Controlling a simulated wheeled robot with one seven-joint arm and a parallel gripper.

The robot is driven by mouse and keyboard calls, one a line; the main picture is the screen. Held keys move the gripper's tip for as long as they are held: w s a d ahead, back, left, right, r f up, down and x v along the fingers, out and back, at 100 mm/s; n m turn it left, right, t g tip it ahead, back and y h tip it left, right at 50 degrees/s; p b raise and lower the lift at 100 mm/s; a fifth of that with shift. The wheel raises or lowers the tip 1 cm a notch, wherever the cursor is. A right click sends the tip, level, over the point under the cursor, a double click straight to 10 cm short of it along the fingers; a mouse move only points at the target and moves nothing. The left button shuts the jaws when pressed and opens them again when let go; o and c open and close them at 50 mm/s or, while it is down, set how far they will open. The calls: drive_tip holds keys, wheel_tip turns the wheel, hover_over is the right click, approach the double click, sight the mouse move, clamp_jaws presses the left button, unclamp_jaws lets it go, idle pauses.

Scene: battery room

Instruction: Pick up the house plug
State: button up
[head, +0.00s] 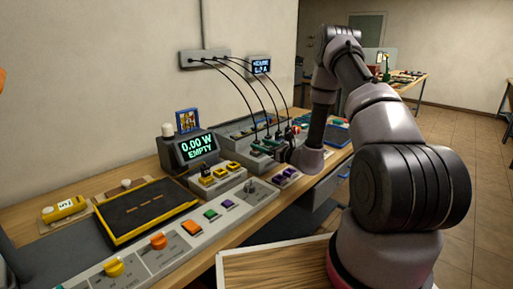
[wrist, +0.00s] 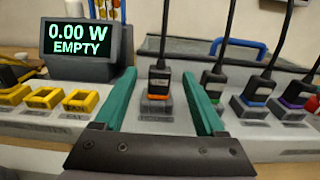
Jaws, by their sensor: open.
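Several black plugs on black cables stand upright in a row on a grey panel. One plug with an orange band (wrist: 159,80) stands in its socket, between my fingers in the wrist view. I cannot read its label, so I cannot tell for sure that it is the house plug. My gripper (wrist: 159,76) is open, with a green finger on each side of that plug and visible gaps. In the head view my gripper (head: 273,146) is at the panel, and my wrist hides part of the row.
Plugs with green (wrist: 213,83), blue (wrist: 260,88) and purple (wrist: 296,94) bands stand close on the right. A display (wrist: 77,38) reading "0.00 W EMPTY" and yellow-framed sockets (wrist: 45,98) are on the left. Cables rise to a wall box (head: 204,58).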

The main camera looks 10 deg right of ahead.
drive_tip(key=shift+w+a, duration=0.25)
drive_tip(key=shift+w, duration=0.1)
clamp_jaws()
drive_tip(key=shift+r, duration=0.1)
